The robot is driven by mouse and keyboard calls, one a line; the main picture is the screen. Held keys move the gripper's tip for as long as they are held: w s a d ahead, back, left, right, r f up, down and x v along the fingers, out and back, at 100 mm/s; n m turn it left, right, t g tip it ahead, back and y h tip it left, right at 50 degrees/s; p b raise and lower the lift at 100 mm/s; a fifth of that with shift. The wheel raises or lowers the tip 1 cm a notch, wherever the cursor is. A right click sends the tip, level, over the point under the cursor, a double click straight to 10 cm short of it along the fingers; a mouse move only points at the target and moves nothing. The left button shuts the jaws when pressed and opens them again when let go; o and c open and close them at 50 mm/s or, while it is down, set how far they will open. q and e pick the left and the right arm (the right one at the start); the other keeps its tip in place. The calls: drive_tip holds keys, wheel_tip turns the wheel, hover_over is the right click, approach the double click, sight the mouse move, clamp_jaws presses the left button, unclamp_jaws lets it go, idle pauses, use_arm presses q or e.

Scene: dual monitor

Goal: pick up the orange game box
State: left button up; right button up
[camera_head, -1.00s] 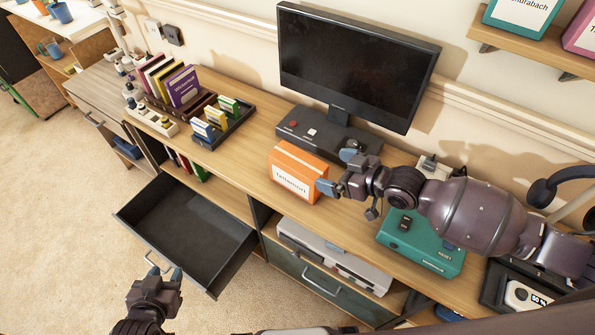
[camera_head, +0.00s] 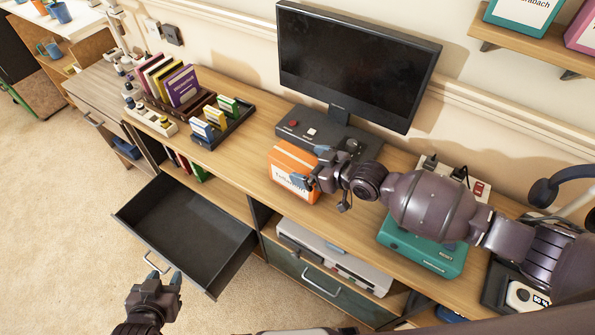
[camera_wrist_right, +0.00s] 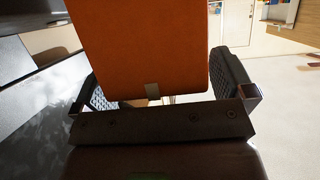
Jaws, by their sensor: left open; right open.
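The orange game box (camera_head: 290,163) with a white label stands on the wooden desk, in front of the monitor base. My right gripper (camera_head: 311,168) is open at the box's right side, with one finger in front of the label and the other by the box's back edge. In the right wrist view the orange box (camera_wrist_right: 150,45) lies between the two open fingers of the right gripper (camera_wrist_right: 165,85). A gap shows beside the right finger; contact is not clear. My left gripper (camera_head: 165,280) is open and empty, low in front of the open drawer.
The black monitor (camera_head: 355,65) stands behind the box on a dark base (camera_head: 305,129). A teal console (camera_head: 425,250) lies under my right arm. An open dark drawer (camera_head: 185,225) juts out below the desk. A dark tray (camera_head: 228,135) with small boxes stands left.

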drive_tip(key=c, duration=1.4)
drive_tip(key=shift+o, duration=0.2)
drive_tip(key=shift+r, duration=0.1)
